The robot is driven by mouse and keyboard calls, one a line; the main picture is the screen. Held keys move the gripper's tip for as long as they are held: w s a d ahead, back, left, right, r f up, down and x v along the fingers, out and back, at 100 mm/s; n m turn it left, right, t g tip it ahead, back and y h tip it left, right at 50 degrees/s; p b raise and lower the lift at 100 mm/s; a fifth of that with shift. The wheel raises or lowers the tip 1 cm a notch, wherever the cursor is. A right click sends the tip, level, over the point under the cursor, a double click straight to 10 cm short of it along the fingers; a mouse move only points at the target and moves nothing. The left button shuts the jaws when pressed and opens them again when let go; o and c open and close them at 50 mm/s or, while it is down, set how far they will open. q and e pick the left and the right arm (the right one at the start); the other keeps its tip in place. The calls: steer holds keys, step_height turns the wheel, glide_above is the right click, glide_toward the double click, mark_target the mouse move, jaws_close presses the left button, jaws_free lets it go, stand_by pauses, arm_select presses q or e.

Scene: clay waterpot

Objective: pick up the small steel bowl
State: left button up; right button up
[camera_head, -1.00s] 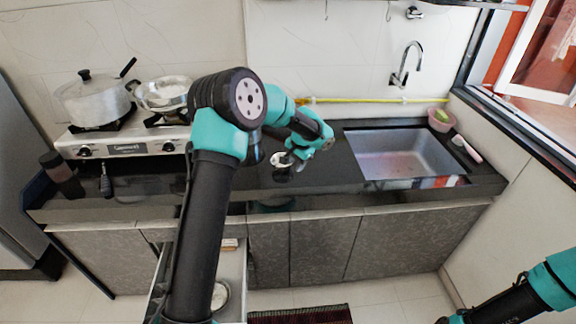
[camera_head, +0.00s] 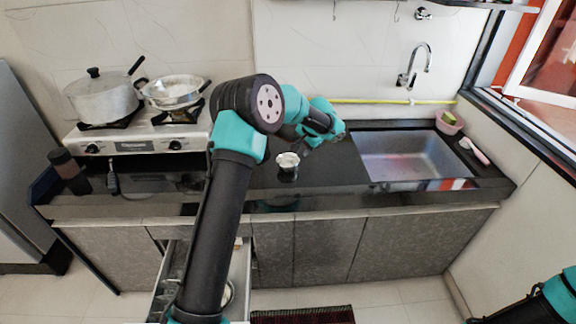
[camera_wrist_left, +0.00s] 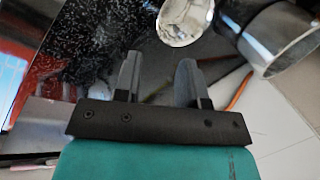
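The small steel bowl (camera_head: 287,166) stands upright on the dark counter, left of the sink, its pale shiny inside facing up. What looks like the same bowl (camera_wrist_left: 185,22) shows at the top of the left wrist view, cut by the frame edge, ahead of the fingertips. My left gripper (camera_wrist_left: 158,68) is open, its two grey fingers apart with nothing between them. In the head view my left gripper (camera_head: 308,132) is just behind and to the right of the bowl, apart from it; its fingers are hard to make out there.
A larger steel vessel (camera_wrist_left: 275,40) stands close to the bowl in the wrist view. The sink (camera_head: 415,157) is to the right, the stove (camera_head: 135,140) with a pot (camera_head: 103,98) and pan (camera_head: 172,92) to the left. An open drawer (camera_head: 240,280) sits below the counter.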

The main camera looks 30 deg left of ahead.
mark_target(295, 166)
arm_select(q)
steer(key=x, duration=0.7)
steer(key=shift+f, duration=0.1)
steer(key=shift+a, duration=0.1)
steer(key=shift+x, duration=2.6)
steer(key=shift+a, duration=0.1)
jaws_close()
